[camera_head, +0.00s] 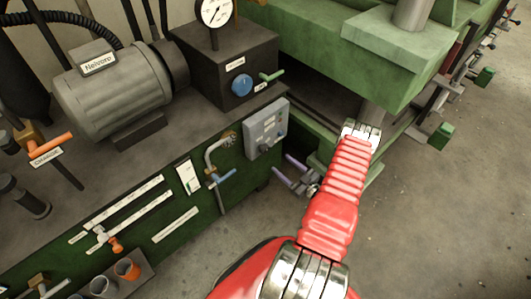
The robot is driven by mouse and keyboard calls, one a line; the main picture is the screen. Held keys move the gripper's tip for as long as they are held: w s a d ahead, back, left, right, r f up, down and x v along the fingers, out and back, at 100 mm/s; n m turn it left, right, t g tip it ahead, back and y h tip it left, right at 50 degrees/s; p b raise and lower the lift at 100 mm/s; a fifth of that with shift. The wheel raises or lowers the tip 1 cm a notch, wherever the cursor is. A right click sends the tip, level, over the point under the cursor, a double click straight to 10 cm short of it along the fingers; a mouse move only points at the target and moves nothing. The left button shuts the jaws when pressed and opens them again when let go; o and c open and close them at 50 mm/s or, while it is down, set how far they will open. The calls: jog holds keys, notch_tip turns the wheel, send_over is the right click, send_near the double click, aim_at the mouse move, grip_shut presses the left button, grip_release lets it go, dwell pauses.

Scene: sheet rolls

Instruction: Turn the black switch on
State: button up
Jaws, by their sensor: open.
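A grey control box (265,128) is mounted at the right end of the green panel, near the middle of the head view. Its face carries several small controls. They are too small to tell which one is the black switch or how it is set. My gripper (282,164) is just below and to the right of the box. Its two purple fingers are spread apart and point left, toward the panel. They look empty, and a gap shows between them and the box. Part of my red arm is in front of the green machine.
A dark box with a blue knob (242,85) and a green lever (272,76) stands above, with a gauge (214,11). A green machine (400,50) fills the upper right. Floor is clear at lower right.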

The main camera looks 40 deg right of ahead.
aim_at(267, 151)
jog(key=w, duration=1.1)
jog(key=shift+w+a, duration=0.15)
